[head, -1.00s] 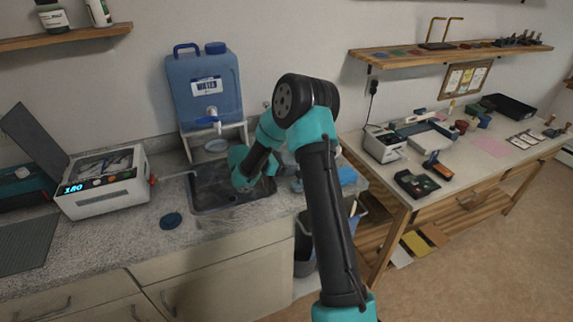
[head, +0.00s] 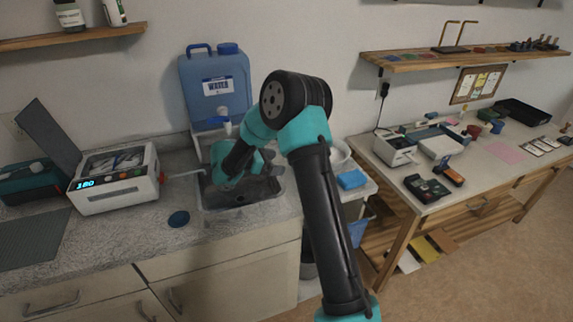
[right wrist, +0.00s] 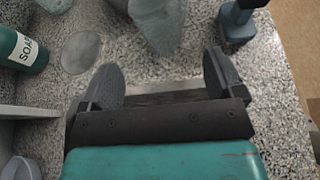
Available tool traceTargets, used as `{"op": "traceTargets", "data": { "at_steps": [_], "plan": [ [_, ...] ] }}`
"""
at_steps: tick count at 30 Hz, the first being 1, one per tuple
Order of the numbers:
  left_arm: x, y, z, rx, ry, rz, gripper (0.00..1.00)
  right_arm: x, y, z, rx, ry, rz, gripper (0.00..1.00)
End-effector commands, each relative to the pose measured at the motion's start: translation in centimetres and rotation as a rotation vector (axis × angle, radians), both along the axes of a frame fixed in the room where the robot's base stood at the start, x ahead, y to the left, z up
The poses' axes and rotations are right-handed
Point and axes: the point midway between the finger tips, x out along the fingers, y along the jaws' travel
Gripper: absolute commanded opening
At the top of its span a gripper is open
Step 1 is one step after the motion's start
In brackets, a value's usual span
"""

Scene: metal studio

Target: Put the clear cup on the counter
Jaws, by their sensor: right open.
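A translucent grey-green vessel, which looks like the clear cup (right wrist: 158,22), shows at the top of the right wrist view, ahead of my fingers. Its upper part is cut off by the frame. My right gripper (right wrist: 161,72) is open, with nothing between its fingers. In the head view my right gripper (head: 227,180) is over the sink area, partly hidden by my wrist; I cannot make out the cup there. The speckled grey counter (head: 120,235) runs along the left. My left gripper is not in view.
A blue water jug (head: 215,85) stands behind the sink (head: 275,190). A green soap bottle (right wrist: 22,50) and a pale round disc (right wrist: 82,52) lie left of my fingers.

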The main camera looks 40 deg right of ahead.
Motion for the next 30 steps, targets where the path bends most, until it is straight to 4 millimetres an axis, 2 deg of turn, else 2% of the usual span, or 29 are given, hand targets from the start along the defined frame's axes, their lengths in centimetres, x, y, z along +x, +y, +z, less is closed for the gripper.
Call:
{"op": "traceTargets", "data": {
  "at_steps": [3, 9, 30],
  "plan": [
    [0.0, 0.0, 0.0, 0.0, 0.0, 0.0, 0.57, 0.7, 1.6, 0.7, 0.0, 0.0, 0.002, 0.88],
    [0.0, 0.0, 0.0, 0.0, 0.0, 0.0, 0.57, 1.2, 2.7, 1.2, 0.001, 0.001, -0.001, 0.88],
    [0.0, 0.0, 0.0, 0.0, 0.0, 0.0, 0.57, 1.2, 2.7, 1.2, 0.001, 0.001, -0.001, 0.88]
  ]
}}
